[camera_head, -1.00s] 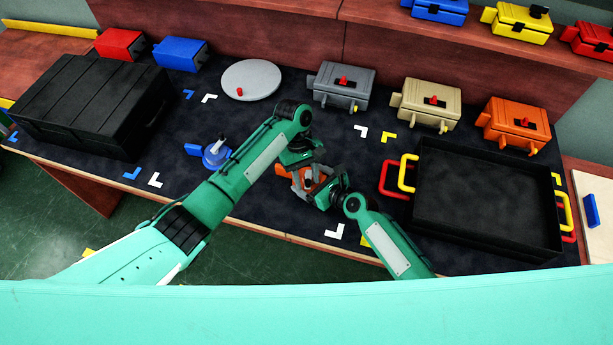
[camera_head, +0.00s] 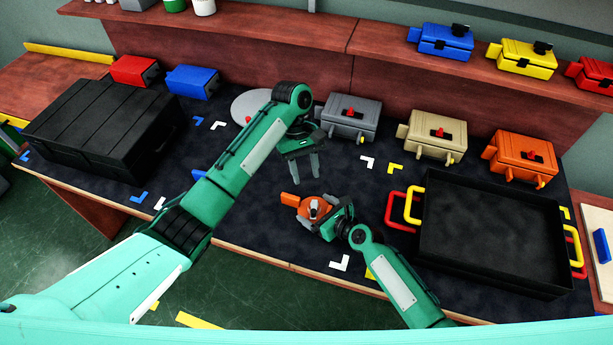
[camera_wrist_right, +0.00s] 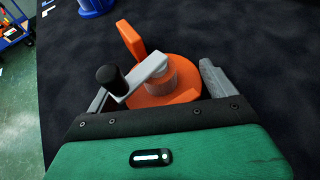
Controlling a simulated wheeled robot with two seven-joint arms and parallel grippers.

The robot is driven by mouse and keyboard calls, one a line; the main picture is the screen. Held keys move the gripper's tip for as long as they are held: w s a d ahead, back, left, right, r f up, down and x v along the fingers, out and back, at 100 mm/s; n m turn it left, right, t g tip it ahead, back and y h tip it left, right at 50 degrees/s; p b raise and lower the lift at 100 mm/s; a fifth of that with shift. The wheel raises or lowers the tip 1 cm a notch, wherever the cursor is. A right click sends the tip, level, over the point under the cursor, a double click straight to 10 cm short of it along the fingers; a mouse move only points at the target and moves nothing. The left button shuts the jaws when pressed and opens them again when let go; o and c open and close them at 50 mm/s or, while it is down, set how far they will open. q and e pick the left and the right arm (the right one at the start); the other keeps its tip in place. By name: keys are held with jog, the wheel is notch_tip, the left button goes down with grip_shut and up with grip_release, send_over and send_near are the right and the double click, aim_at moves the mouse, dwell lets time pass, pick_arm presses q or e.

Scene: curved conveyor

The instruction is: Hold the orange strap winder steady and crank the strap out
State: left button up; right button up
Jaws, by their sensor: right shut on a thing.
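The orange strap winder (camera_head: 304,209) stands on the dark mat near the table's front edge. In the right wrist view its round orange body (camera_wrist_right: 182,92) carries a grey crank arm (camera_wrist_right: 142,83) with a black knob (camera_wrist_right: 111,78) pointing left. An orange block-like piece (camera_wrist_right: 130,40) sticks out from its far left side. My right gripper (camera_head: 318,226) is shut on the winder, with one finger on each side of its body. My left gripper (camera_head: 304,176) is open and empty, fingers down, above and behind the winder and apart from it.
A black tray (camera_head: 428,235) with red and yellow handles stands to the right. A black case (camera_head: 95,125) is at the left. Grey (camera_head: 350,117), tan (camera_head: 437,135) and orange (camera_head: 520,157) boxes line the back. A blue object (camera_wrist_right: 95,6) shows beyond the winder in the wrist view.

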jog(key=shift+s+d+f, duration=0.1)
jog(key=shift+f, duration=0.15)
jog(key=o, duration=1.1)
jog(key=shift+r, duration=0.1)
